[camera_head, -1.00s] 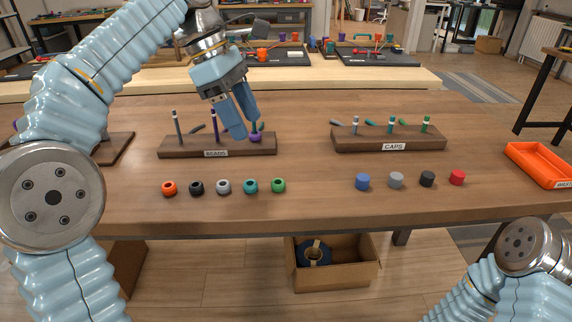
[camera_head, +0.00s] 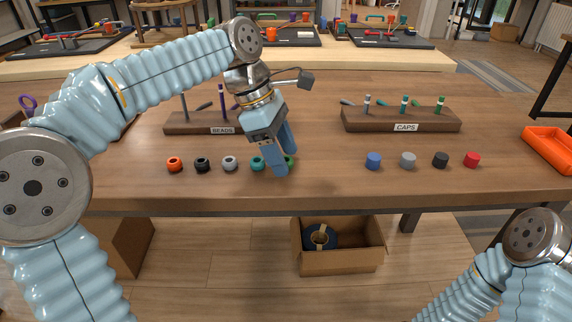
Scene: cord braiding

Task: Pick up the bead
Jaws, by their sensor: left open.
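A row of small ring-shaped beads lies on the wooden table: an orange bead (camera_head: 174,165), a black bead (camera_head: 202,165), a grey bead (camera_head: 229,163), a teal bead (camera_head: 257,164) and a green bead (camera_head: 290,162). My left gripper (camera_head: 285,163) is open and points down at the right end of this row. Its fingers are at the green bead and partly cover it; I cannot tell whether they touch it. The teal bead is just left of the fingers. My right gripper is out of view; only part of that arm shows at lower right.
The BEADS stand (camera_head: 190,126) with pegs is behind the row, its right part hidden by my left gripper. The CAPS stand (camera_head: 400,119) is to the right, with blue, grey, black and red caps before it. An orange tray (camera_head: 549,149) sits at the right edge.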

